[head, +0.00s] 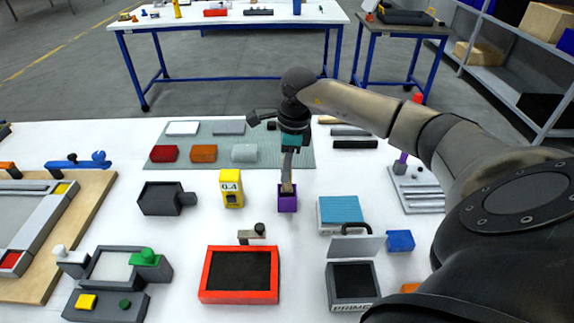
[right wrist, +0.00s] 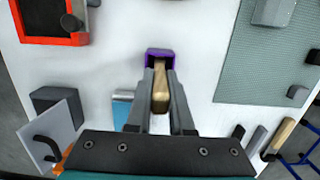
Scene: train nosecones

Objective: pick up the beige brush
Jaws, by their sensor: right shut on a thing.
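The beige brush (right wrist: 159,84) shows as an upright tan wooden handle between the fingers of my right gripper (right wrist: 161,98) in the right wrist view. In the head view my right gripper (head: 288,172) reaches down over the brush (head: 287,188) from above and is shut on it. The brush's lower end is at a small purple block (head: 287,203) on the white table; it also shows in the right wrist view (right wrist: 162,53). I cannot tell how deep the brush sits in the block, and its bristles are hidden. My left gripper is not in view.
A yellow box marked 0.4 (head: 231,190) stands close left of the purple block. A red-rimmed tray (head: 206,274) lies in front, and a blue-topped block (head: 340,212) to the right. Behind is a grey-green mat (head: 224,140) with small blocks. Bare white table surrounds the purple block.

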